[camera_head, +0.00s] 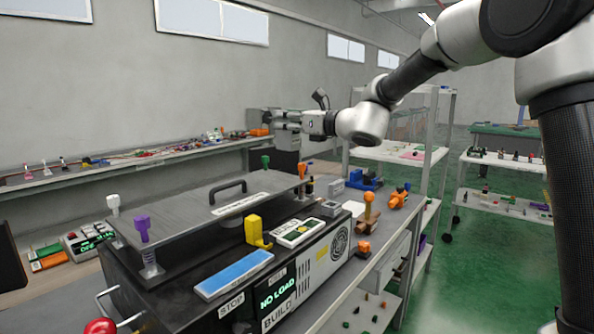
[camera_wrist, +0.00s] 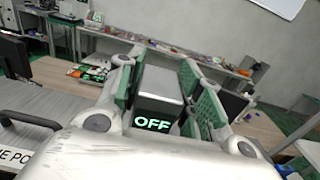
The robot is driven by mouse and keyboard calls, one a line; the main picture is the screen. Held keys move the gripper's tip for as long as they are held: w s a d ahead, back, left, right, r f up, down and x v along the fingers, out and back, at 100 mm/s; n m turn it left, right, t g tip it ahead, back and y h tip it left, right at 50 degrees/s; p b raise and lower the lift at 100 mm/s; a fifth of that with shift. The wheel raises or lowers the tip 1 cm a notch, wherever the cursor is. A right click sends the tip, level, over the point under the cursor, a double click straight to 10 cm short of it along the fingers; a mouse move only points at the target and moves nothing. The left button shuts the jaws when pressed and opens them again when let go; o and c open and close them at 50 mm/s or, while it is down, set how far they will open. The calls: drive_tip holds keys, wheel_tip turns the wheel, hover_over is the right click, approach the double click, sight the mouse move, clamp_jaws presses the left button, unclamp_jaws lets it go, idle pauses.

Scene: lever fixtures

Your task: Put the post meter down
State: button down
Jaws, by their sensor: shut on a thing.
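The post meter (camera_wrist: 158,88) is a grey box with a dark front and a lit "OFF" display in the wrist view. My gripper (camera_wrist: 165,68) is shut on it, with green-padded fingers on its two sides. In the head view my gripper (camera_head: 283,120) is raised beyond the far end of the lidded machine (camera_head: 310,262). The meter is hard to make out there against the dark background.
The machine shows "NO LOAD" and has a grey handled lid (camera_head: 215,205), a purple lever (camera_head: 142,228), a yellow lever (camera_head: 254,230) and a blue plate (camera_head: 234,273). A cluttered wall bench (camera_head: 120,170) runs along the left. A shelf rack (camera_head: 400,155) stands at right.

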wheel_tip(320, 180, down, 9)
drive_tip(key=shift+f, duration=0.1)
idle(0.4)
drive_tip(key=c, duration=1)
unclamp_jaws()
drive_tip(key=shift+f, duration=0.1)
drive_tip(key=shift+o, duration=0.2)
